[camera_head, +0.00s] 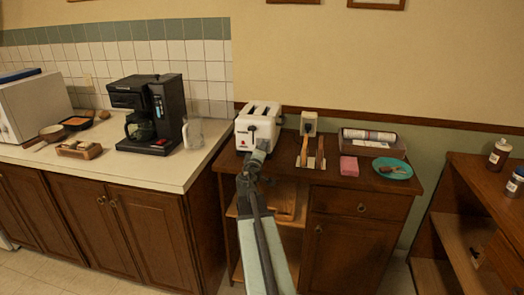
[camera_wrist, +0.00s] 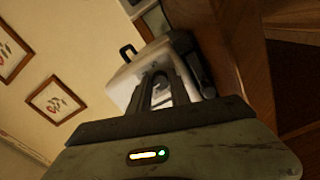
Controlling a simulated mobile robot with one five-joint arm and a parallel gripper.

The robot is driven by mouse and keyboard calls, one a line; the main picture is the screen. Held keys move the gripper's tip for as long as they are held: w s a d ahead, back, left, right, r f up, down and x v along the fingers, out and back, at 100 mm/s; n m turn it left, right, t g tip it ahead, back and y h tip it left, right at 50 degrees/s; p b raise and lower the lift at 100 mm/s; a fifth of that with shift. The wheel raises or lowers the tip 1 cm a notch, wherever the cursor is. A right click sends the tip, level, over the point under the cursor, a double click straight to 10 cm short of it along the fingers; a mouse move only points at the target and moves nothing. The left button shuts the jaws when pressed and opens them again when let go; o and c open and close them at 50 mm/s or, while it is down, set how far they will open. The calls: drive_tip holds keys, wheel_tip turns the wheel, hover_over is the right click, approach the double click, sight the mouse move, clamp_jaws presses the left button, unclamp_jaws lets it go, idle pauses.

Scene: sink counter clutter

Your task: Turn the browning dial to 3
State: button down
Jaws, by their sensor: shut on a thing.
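The white toaster (camera_head: 259,121) stands at the back left of the wooden cabinet top, with two slots on top and a dark lever on its front. My gripper (camera_head: 259,153) reaches its front face, low and to the right. In the wrist view the toaster (camera_wrist: 130,77) appears tilted, with its black lever (camera_wrist: 127,53) at the upper left. My gripper (camera_wrist: 163,92) is shut at its front, on what appears to be the browning dial. The dial and its markings are hidden behind the fingers, so its setting cannot be read.
A black coffee maker (camera_head: 150,112) and a glass mug (camera_head: 193,134) stand on the counter to the left. Right of the toaster are a wooden rack (camera_head: 311,152), a pink sponge (camera_head: 349,166) and a teal plate (camera_head: 391,169). Open shelves are below.

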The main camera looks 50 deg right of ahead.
drive_tip(key=shift+s+m, duration=0.15)
drive_tip(key=shift+m, duration=0.45)
drive_tip(key=shift+d, duration=0.1)
drive_tip(key=c, duration=1.2)
unclamp_jaws()
